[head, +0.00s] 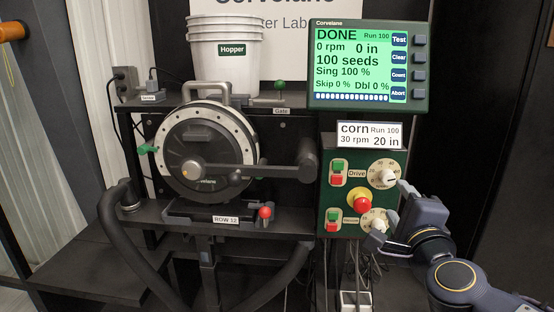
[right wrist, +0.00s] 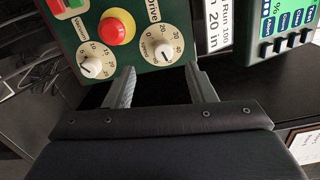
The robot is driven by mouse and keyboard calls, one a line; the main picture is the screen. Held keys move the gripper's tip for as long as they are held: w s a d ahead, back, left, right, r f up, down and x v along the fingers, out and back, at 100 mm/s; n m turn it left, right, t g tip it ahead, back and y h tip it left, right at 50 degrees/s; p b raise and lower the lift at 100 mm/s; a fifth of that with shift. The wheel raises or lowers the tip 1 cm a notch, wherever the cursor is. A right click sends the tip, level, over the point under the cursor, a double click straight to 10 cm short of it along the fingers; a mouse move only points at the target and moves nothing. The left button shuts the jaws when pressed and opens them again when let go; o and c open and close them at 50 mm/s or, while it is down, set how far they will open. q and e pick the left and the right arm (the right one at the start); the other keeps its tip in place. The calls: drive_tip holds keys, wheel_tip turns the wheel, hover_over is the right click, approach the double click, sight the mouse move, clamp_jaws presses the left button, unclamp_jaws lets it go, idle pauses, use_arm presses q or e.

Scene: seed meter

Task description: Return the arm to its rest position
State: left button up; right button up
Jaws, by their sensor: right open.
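My right gripper (head: 391,218) is at the lower right of the head view, close to the right side of the green control box (head: 339,222). In the right wrist view its two fingers (right wrist: 160,88) are apart with nothing between them. They point toward the box's lower edge, near the drive dial (right wrist: 162,45) and the vacuum dial (right wrist: 96,64). In the head view the fingertips overlap the box's right edge near the lower dial; I cannot tell whether they touch it. My left gripper is not in view.
The seed meter (head: 205,150) stands on a dark bench at the left, under a white hopper bucket (head: 225,60). A green-screened monitor (head: 365,65) reads DONE, 0 rpm, 100 seeds. A red emergency button (head: 359,200) sits on the box. Cables hang below it. Dark open space lies right of the box.

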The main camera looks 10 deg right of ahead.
drive_tip(key=s+a+f+n+g+y, duration=0.5)
drive_tip(key=s+a+f+n+y, duration=0.4)
drive_tip(key=n, duration=0.4)
drive_tip(key=s+f+n+g+h, duration=0.1)
drive_tip(key=s+f+n+g, duration=0.6)
drive_tip(key=s+f, duration=0.6)
wheel_tip(320, 180, up, 16)
drive_tip(key=w+p, duration=0.1)
drive_tip(key=p, duration=1.6)
drive_tip(key=shift+w, duration=0.2)
